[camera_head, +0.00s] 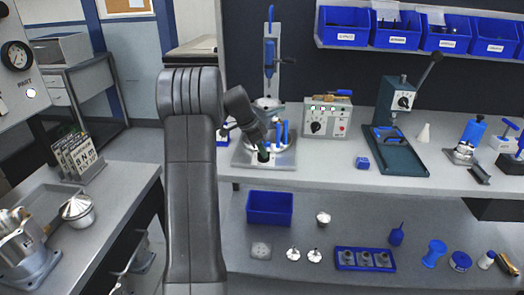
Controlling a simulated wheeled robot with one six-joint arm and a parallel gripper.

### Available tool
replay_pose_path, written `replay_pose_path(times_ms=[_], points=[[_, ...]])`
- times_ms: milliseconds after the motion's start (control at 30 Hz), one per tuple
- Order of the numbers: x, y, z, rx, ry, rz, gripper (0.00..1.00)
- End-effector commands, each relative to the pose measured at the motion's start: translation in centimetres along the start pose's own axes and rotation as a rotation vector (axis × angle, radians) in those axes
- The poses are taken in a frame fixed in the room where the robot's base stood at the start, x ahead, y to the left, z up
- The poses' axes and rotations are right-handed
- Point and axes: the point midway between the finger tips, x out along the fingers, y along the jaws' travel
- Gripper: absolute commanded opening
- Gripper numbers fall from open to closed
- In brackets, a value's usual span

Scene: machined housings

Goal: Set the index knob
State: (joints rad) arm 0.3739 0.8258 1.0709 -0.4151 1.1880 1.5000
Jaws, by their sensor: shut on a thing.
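My gripper (261,145) comes down at a tilt over the front of a fixture on the back bench. It is shut on a small dark knob-like part (263,156) with a hint of green, which looks like the index knob. The jaws cover most of it, and its pointer or marks are too small to read. The fixture has a light metal base plate (246,157), blue posts (285,132) behind and to the right of my gripper, and a tall stand with a blue handle (269,52).
A tester box (323,119) stands right of the fixture, then a green lever press (397,145). Below are a blue bin (269,208) and a blue tray (340,262) with several grey parts. Another bench (112,205) with metal housings is at left. The aisle behind it is clear.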

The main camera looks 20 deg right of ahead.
Motion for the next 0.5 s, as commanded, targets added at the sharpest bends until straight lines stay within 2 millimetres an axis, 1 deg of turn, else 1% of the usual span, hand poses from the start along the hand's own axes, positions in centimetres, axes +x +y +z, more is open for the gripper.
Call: replay_pose_path(times_ms=[300,333,400,433,500], points=[[-0.08,-0.06,-0.01,0.001,0.000,-0.002,0.00],[-0.08,-0.06,-0.01,0.001,0.000,-0.002,0.16],[-0.07,-0.05,0.00,0.001,0.000,-0.002,0.29],[-0.07,-0.05,-0.01,0.001,0.000,-0.002,0.34],[-0.05,-0.04,0.00,0.001,0.000,-0.002,0.34]])
